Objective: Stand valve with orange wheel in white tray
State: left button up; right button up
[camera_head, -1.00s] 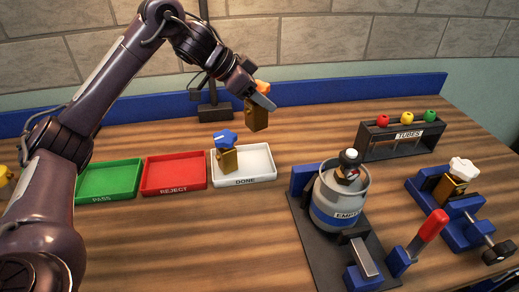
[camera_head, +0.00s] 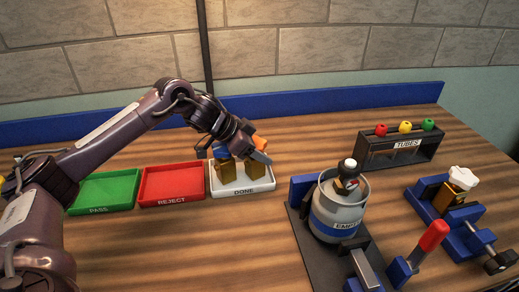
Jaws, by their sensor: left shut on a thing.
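My left gripper (camera_head: 247,151) is shut on the valve with the orange wheel (camera_head: 252,168). The valve has a brass body and is upright, at the white DONE tray (camera_head: 240,192). I cannot tell whether its base touches the tray floor. A brass valve with a blue wheel (camera_head: 227,170) stands in the same tray, just left of it. The gripper partly hides both valves. My right gripper is not in view.
The red REJECT tray (camera_head: 172,201) and green PASS tray (camera_head: 104,207) lie to the left. A grey cylinder (camera_head: 325,222) stands in a clamp fixture at right. A blue vise (camera_head: 425,212) holds a white-wheeled valve (camera_head: 457,185). A tube rack (camera_head: 368,157) stands behind.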

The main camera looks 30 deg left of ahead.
pick_arm(q)
jog(key=o, duration=1.3)
jog(key=shift+f, duration=0.1)
jog(key=b+v, duration=0.1)
jog(key=v, duration=1.1)
